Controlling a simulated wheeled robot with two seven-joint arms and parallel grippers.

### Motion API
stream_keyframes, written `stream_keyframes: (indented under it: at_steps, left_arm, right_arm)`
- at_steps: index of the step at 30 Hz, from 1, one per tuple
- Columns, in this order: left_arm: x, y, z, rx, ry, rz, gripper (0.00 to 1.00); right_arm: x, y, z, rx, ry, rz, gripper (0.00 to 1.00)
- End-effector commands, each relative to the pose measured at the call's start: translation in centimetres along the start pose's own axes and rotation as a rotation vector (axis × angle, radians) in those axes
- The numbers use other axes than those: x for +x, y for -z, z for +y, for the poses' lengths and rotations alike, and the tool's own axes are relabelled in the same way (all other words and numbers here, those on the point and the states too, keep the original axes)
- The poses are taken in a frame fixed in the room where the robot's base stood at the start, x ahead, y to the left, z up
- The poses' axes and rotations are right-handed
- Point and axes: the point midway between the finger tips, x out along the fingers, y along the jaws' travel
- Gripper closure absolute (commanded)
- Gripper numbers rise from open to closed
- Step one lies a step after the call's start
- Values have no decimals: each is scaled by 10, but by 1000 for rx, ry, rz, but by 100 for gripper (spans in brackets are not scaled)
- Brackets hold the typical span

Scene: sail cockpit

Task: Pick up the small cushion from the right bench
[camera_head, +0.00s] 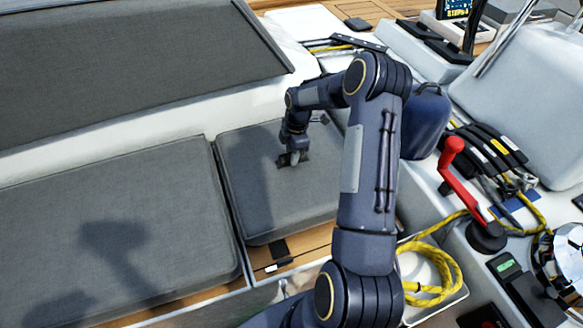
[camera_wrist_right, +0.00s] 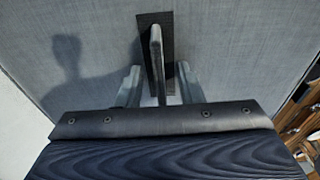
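The small grey cushion (camera_head: 255,205) lies flat on the bench, right of a longer grey cushion (camera_head: 110,235). It fills most of the right wrist view (camera_wrist_right: 225,50). My right gripper (camera_head: 292,160) is over its upper right part, pointing down at it. In the right wrist view, the two fingers (camera_wrist_right: 158,85) stand apart. A thin upright strap or tab (camera_wrist_right: 155,50) shows between them, with a dark patch (camera_wrist_right: 148,22) on the cushion behind it. I cannot tell whether the fingers touch the strap. My left gripper is not in view.
A dark blue rounded object (camera_head: 425,125) stands right of my right arm. A red-handled winch (camera_head: 458,170), yellow rope (camera_head: 440,275) and rope clutches (camera_head: 490,145) lie further right. A grey backrest (camera_head: 130,65) rises behind the bench. A black tab (camera_head: 280,250) is at the cushion's front edge.

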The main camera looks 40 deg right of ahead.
Motion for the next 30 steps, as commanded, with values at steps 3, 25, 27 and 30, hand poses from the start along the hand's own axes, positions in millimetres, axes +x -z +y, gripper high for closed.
stream_keyframes:
  at_steps: [3, 25, 27, 30]
  left_arm:
    - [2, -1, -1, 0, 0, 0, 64]
    - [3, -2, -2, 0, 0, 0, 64]
    - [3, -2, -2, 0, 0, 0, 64]
    - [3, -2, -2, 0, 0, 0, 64]
  right_arm:
    - [2, 0, 0, 0, 0, 0, 66]
    - [4, 0, 0, 0, 0, 0, 99]
    - [4, 0, 0, 0, 0, 0, 100]
    - [4, 0, 0, 0, 0, 0, 100]
